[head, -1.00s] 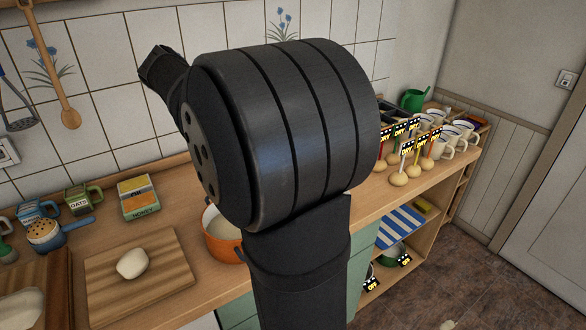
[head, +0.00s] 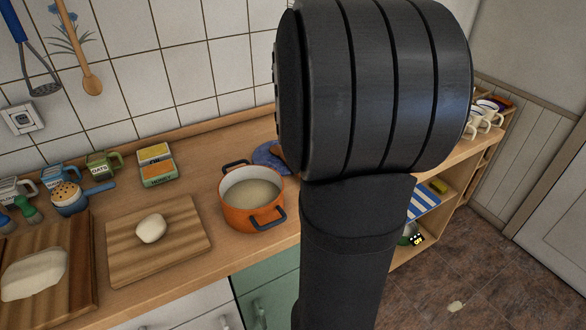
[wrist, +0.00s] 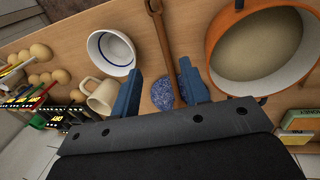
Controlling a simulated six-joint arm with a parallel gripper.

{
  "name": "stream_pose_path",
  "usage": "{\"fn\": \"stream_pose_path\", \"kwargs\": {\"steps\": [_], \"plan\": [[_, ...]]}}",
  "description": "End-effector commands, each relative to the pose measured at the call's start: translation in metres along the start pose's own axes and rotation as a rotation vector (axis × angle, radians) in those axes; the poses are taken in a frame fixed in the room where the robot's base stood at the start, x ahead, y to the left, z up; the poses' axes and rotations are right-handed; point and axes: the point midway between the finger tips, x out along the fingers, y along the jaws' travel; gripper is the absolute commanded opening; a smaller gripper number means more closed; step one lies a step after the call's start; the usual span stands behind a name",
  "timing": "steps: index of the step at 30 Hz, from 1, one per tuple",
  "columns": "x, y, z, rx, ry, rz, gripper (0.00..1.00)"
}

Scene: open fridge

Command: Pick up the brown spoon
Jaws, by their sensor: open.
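In the wrist view, the brown spoon (wrist: 164,45) lies on the counter, its near end over a speckled blue spoon rest (wrist: 161,94). My gripper (wrist: 160,68) is open, with its blue fingers on either side of the spoon's near part. I cannot tell the height of the fingers above it. In the head view, the spoon rest (head: 263,156) shows behind the pot, and a little of the brown spoon (head: 279,151) shows. My arm hides the rest of the spoon and my gripper there. Another wooden spoon (head: 91,82) hangs on the tiled wall.
An orange pot (head: 252,200) stands close beside the spoon. In the wrist view, a white bowl (wrist: 111,53) and a cream mug (wrist: 101,97) stand on the other side. Cutting boards with dough (head: 152,228), spice boxes (head: 156,165) and mugs are to the left.

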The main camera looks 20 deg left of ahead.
Motion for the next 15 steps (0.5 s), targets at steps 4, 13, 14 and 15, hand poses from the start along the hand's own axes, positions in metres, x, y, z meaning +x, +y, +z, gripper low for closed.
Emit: {"fn": "stream_pose_path", "kwargs": {"steps": [4,13,14,15], "plan": [[0.034,0.0,0.001,-0.002,-0.005,-0.002,0.41],[0.09,0.0,0.0,-0.003,-0.003,0.001,0.41],[0.093,0.0,0.0,-0.004,-0.002,0.001,0.41],[0.097,0.0,0.0,-0.004,-0.002,0.001,0.41]]}}
